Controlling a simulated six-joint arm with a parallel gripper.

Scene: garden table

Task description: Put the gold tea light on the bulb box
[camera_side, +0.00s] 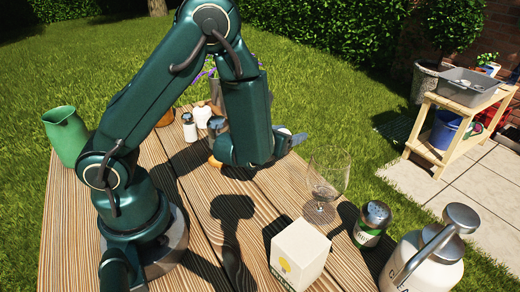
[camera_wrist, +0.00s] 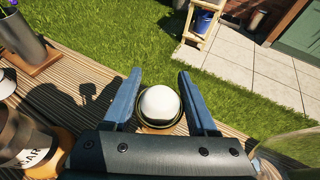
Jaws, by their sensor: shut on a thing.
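The tea light shows in the wrist view as a round white top (camera_wrist: 158,103) in a dark, slightly golden rim. It sits between the two blue fingers of my gripper (camera_wrist: 158,98), which are shut on it. In the side view my gripper (camera_side: 288,138) is above the far part of the table, and the tea light cannot be made out there, behind my arm. The bulb box (camera_side: 301,252) is a white carton with a yellow bulb picture. It stands upright at the table's near edge, well apart from my gripper, to its front.
A wine glass (camera_side: 322,186) stands between my gripper and the bulb box, slightly right. A green pitcher (camera_side: 66,137) and a small shaker (camera_side: 190,128) are at left. Bare planks lie mid-table.

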